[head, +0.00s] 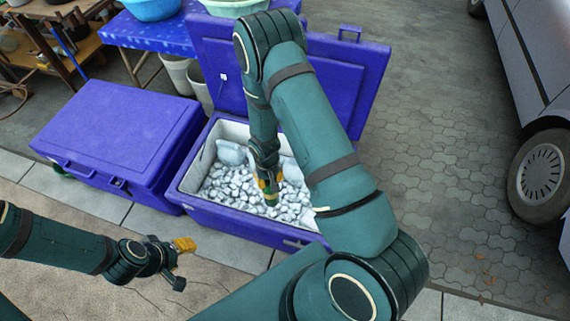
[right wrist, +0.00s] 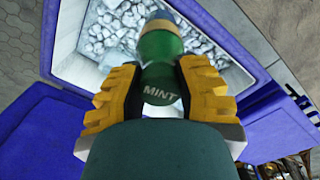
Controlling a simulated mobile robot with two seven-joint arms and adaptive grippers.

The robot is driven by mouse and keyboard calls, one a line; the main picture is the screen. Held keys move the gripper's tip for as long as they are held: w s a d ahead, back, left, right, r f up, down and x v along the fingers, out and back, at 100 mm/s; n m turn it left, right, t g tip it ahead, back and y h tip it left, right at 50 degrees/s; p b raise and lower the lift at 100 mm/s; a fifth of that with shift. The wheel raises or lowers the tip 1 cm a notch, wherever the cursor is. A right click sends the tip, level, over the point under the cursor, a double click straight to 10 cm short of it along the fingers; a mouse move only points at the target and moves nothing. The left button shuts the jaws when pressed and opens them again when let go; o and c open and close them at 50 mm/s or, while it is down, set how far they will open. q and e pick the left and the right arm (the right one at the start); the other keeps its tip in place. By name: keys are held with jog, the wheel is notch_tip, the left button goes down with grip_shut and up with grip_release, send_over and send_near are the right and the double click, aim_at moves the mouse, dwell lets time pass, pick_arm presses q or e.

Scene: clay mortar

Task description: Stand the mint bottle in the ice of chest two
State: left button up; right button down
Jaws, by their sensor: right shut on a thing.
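The green mint bottle (right wrist: 160,72), lettered MINT, sits between the yellow fingers of my right gripper (right wrist: 159,88) in the right wrist view. In the head view, that gripper (head: 268,184) reaches down into the open blue chest (head: 243,226), with a bit of the green bottle (head: 271,200) showing below it. White ice (head: 228,188) fills the chest. The bottle's lower end is at the ice; I cannot tell whether it is sunk in or just above. My left gripper (head: 180,262) is empty, fingers apart, at the lower left over the pavement.
A closed blue chest (head: 115,128) stands left of the open one, whose raised lid (head: 350,85) is behind my right arm. A blue table (head: 150,32) with basins is at the back. A car (head: 530,90) stands at right. Paving between is clear.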

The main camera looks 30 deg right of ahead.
jog(key=w+d+f+m, duration=0.2)
jog(key=w+d+f, duration=0.4)
jog(key=d+f, duration=0.25)
notch_tip(320, 180, down, 25)
jog(key=d+b, duration=0.1)
jog(key=b, duration=0.9)
jog(key=shift+w, duration=0.15)
dwell(0.4)
jog(key=shift+d+f, duration=0.15)
jog(key=shift+f, duration=0.55)
dwell(0.7)
jog(key=shift+c, duration=0.5)
grip_release()
jog(key=shift+r, duration=0.15)
